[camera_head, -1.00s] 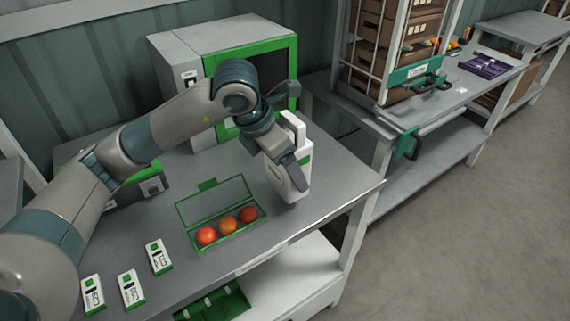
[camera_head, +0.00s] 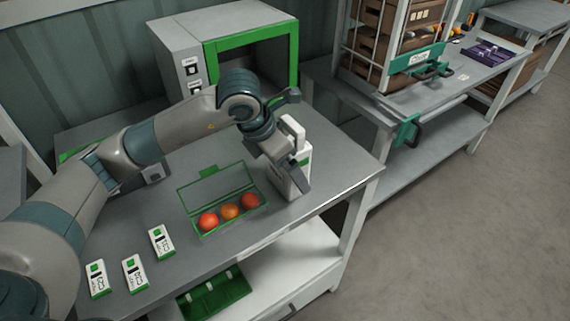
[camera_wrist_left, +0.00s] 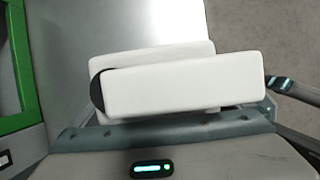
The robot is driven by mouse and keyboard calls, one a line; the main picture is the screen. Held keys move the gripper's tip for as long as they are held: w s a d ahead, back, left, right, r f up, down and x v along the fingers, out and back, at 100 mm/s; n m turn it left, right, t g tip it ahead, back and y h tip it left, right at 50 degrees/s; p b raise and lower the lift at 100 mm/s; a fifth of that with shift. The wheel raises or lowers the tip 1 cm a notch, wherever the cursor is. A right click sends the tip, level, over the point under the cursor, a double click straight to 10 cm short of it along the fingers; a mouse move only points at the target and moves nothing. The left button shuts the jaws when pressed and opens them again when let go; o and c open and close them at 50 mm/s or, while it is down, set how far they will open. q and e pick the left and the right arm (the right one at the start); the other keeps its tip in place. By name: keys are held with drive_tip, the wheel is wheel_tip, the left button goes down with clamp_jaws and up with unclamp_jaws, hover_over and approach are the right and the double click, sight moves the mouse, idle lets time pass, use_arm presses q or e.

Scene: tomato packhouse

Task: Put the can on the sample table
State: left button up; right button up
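The can (camera_head: 302,158) is a white jug with a handle and a green-edged label. It stands upright at the front right part of the grey table (camera_head: 335,178), its base at or very close to the top. My left gripper (camera_head: 297,172) is around the can from above and looks shut on it; one finger lies across its near side. In the left wrist view the can's white top and handle (camera_wrist_left: 185,85) fill the space before the palm, and the fingertips are hidden. My right gripper is not in view.
A clear green-edged box (camera_head: 197,228) with three tomatoes lies left of the can. Three small white-green devices (camera_head: 135,273) lie front left. A green-framed cabinet (camera_head: 205,45) stands behind. A second table (camera_head: 440,92) with a crate rack is at right.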

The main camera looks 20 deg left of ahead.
use_arm(q)
drive_tip(key=shift+r, duration=0.15)
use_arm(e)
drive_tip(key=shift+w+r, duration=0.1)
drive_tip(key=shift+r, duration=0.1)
use_arm(q)
drive_tip(key=b+v, duration=0.1)
drive_tip(key=v, duration=1.1)
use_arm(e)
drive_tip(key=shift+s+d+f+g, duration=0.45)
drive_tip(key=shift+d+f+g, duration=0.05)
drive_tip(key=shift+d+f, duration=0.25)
use_arm(q)
drive_tip(key=shift+s, duration=0.1)
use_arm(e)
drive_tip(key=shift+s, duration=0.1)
